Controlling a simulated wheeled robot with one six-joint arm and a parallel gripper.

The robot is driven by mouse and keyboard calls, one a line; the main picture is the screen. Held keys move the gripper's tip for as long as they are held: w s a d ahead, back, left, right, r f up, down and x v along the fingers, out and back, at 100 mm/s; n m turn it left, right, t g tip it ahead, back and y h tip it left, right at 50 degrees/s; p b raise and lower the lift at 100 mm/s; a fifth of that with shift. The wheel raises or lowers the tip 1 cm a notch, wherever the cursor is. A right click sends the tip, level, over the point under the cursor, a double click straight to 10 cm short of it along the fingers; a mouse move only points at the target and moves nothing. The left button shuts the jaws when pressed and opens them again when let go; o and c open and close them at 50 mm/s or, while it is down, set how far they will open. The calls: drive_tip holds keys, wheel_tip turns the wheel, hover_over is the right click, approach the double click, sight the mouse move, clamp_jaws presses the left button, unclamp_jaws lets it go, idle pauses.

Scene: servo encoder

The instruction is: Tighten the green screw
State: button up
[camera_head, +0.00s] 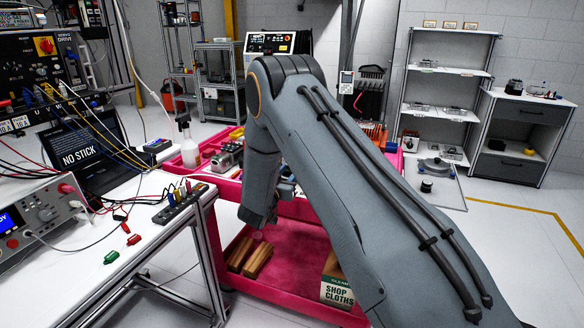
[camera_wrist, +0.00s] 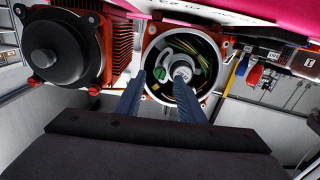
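In the wrist view, an open round motor housing (camera_wrist: 205,93) with a pale rim is ahead of my gripper. Inside it are green and yellow wires, a curved grey part and a pale round hub (camera_wrist: 182,72). A small green spot (camera_wrist: 156,87), which looks like the green screw, shows at the lower left inside the housing. My gripper (camera_wrist: 158,80) is open, its two blue-grey fingers apart with the green spot between them in the picture. I cannot tell whether a finger touches anything. In the head view, my arm hides the gripper and the housing.
A red-orange finned motor with a black round cap (camera_wrist: 58,55) stands close to the left of the housing. A pink cart (camera_head: 285,262) with wooden blocks and shop cloths is below my arm. A workbench (camera_head: 150,225) with loose connectors is at the left. Open floor lies at the right.

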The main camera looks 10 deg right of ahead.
drive_tip(key=shift+x, duration=1.35)
clamp_jaws()
drive_tip(key=shift+m, duration=0.3)
drive_tip(key=shift+m+b, duration=6.15)
drive_tip(key=shift+m, duration=1.45)
